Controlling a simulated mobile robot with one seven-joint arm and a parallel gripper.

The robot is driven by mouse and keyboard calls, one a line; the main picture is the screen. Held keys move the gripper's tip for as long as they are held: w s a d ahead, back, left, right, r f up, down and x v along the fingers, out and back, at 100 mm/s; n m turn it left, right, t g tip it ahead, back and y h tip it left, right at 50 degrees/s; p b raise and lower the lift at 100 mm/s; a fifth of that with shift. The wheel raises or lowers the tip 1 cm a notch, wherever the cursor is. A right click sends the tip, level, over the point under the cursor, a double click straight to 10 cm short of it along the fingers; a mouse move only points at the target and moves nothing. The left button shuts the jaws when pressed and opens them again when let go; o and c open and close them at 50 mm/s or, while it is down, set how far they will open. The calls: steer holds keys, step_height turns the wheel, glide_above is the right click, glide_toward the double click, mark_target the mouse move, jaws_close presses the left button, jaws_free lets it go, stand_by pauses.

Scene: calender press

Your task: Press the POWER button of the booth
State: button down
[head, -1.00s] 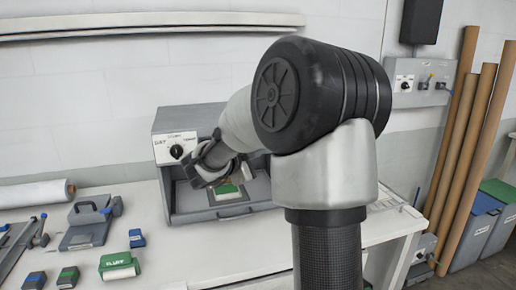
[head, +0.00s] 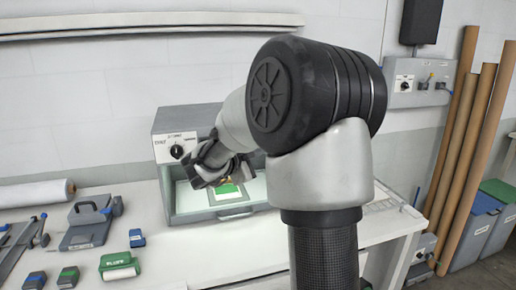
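The booth (head: 165,127) is a grey box on the white bench against the wall. Its upper front panel carries a black selector knob (head: 177,151) with small labels that I cannot read for certain. Its inside is brightly lit. A green sheet in a pale frame (head: 228,193) lies on the booth's floor. My gripper (head: 204,180) is in front of the booth's opening, just below and right of the knob. Its fingertips are too small and dark to tell open from shut. No button marked POWER can be made out; my arm covers the right part of the booth's front.
On the bench to the left are a grey device with a handle (head: 86,222), a green labelled block (head: 119,266), small blue-topped blocks and a white roll (head: 38,192). A wall control box (head: 418,82) and brown tubes (head: 463,150) stand at the right.

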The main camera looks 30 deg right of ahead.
steer(key=shift+s+a, duration=0.25)
steer(key=shift+s, duration=0.7)
steer(key=shift+s+a, duration=0.25)
steer(key=shift+s, duration=0.75)
steer(key=shift+s+a, duration=0.25)
steer(key=shift+s, duration=0.7)
